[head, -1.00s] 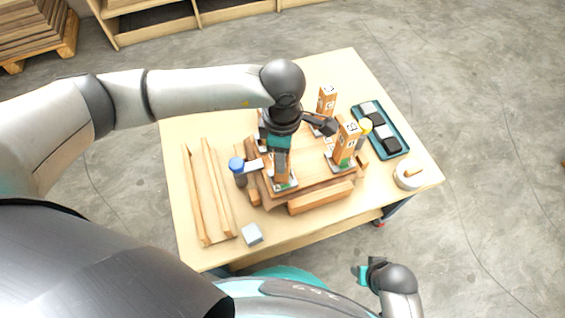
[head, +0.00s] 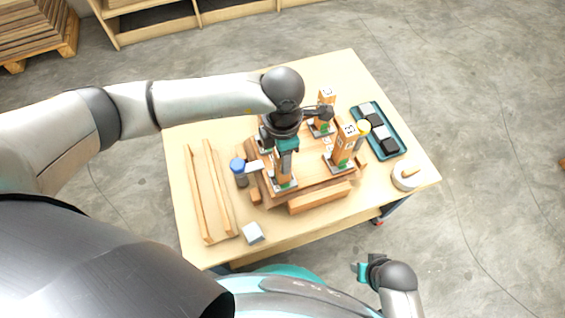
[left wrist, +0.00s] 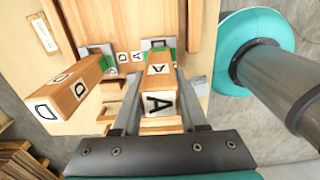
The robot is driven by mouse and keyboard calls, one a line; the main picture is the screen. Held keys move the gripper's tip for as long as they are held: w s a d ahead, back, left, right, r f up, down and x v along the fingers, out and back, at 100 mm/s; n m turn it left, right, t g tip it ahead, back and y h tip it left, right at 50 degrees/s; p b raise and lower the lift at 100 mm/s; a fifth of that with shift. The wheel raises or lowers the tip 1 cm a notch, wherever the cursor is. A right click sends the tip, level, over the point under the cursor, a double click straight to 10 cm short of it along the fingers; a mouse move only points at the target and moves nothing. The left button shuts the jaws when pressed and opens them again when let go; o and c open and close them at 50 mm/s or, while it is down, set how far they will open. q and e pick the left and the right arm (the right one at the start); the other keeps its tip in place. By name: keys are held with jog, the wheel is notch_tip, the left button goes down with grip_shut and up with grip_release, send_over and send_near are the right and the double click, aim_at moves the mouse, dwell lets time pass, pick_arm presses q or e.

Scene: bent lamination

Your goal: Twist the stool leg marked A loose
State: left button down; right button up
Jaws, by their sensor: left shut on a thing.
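The upturned stool (head: 308,182) lies on the table with its wooden legs standing up. The leg marked A (head: 283,179) is the one nearest me. My left gripper (head: 287,157) is over it from above, with its two fingers shut on opposite sides of the leg. In the left wrist view, leg A (left wrist: 160,101) shows its letter between the fingers. Leg D (left wrist: 72,93) stands beside it, leaning outward in that picture. Leg A's foot sits at a metal plate with green on it. My right gripper (head: 362,272) hangs apart from the table at lower right; its jaws are unclear.
Two other legs (head: 346,146) (head: 325,112) stand close on the right. A blue-capped thing (head: 238,170) and long wooden strips (head: 194,195) lie left. A teal tray (head: 374,115) and a round white container (head: 406,176) are right.

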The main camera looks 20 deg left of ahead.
pick_arm(q)
grip_release()
dwell(0.7)
jog(key=shift+r+p, duration=2.85)
jog(key=shift+r, duration=0.7)
jog(key=shift+f, duration=0.1)
